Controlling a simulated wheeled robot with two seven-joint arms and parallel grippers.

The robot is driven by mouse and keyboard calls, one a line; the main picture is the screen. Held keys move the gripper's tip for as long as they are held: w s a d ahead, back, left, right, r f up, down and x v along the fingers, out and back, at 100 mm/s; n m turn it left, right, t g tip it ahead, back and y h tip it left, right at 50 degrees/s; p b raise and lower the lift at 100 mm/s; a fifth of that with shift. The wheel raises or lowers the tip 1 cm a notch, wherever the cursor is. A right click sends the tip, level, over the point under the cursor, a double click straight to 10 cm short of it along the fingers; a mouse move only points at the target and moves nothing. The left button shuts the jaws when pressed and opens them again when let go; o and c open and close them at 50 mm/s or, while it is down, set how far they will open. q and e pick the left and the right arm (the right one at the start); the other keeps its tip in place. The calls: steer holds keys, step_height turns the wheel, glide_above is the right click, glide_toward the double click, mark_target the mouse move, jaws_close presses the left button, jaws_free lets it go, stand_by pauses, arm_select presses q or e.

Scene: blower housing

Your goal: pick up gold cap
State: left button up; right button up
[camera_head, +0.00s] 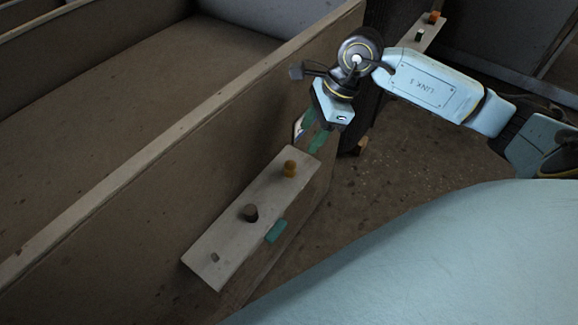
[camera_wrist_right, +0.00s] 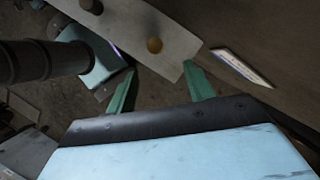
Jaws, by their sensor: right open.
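The gold cap (camera_head: 290,168) stands upright near the far end of a narrow pale wooden shelf (camera_head: 222,258). In the right wrist view the cap (camera_wrist_right: 154,45) shows as a small round gold spot on the shelf, beyond the fingertips. My right gripper (camera_head: 312,138) is just past the shelf's far end, above and apart from the cap. Its green fingers are spread with nothing between them, and they also show in the right wrist view (camera_wrist_right: 158,78). My left gripper is not in view.
A brown cylinder (camera_head: 250,212) and a small grey piece (camera_head: 214,257) stand on the same shelf. A teal block (camera_head: 276,231) is at its right edge. A tall wooden panel (camera_head: 190,150) runs along its left. Another shelf (camera_head: 433,33) with small parts is at the back right.

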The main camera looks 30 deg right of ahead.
mark_target(290, 164)
steer(key=x, duration=0.5)
steer(key=shift+a+f+b, duration=0.2)
steer(key=shift+b, duration=0.15)
steer(key=x, duration=0.2)
steer(key=a+b+x, duration=0.1)
steer(key=x, duration=0.1)
steer(key=shift+s+a+f, duration=0.1)
steer(key=shift+s+f, duration=0.1)
steer(key=shift+f, duration=0.35)
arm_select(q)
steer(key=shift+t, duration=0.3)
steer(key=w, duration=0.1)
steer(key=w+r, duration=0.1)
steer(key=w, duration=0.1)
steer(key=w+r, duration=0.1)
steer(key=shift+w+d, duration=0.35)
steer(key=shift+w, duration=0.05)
arm_select(e)
steer(key=shift+c, duration=0.2)
steer(key=c, duration=1)
steer(key=shift+r, duration=0.1)
